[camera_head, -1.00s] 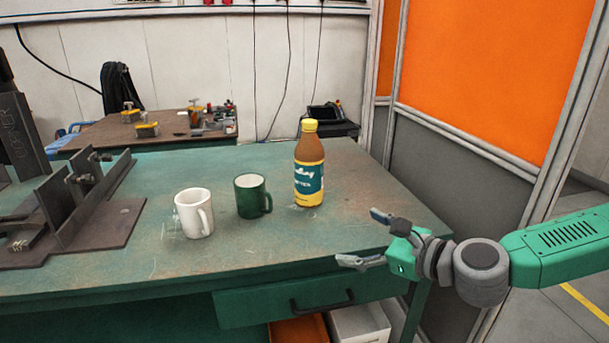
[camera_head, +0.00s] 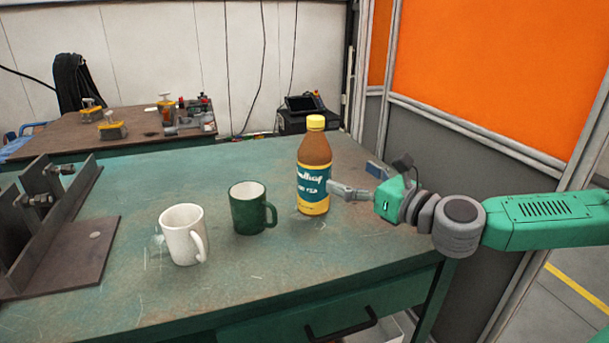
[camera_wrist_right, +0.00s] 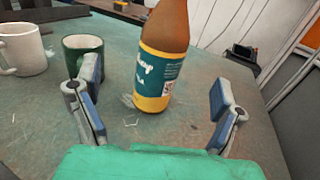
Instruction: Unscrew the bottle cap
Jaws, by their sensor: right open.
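The bottle (camera_head: 313,165) stands upright on the green table, with brown contents, a teal and yellow label and a yellow cap (camera_head: 315,122). My right gripper (camera_head: 356,180) is open at the right of the bottle, low, near its label. In the right wrist view the bottle (camera_wrist_right: 165,60) stands ahead of the two spread fingers of my right gripper (camera_wrist_right: 155,105), with nothing held. The cap is out of the top of that view. My left gripper is not in view.
A green mug (camera_head: 247,212) and a white mug (camera_head: 181,238) stand left of the bottle on the table (camera_head: 290,270). A metal fixture (camera_head: 75,245) is at the left. An orange panel (camera_head: 490,70) rises beyond the table's right edge. The table's front middle is clear.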

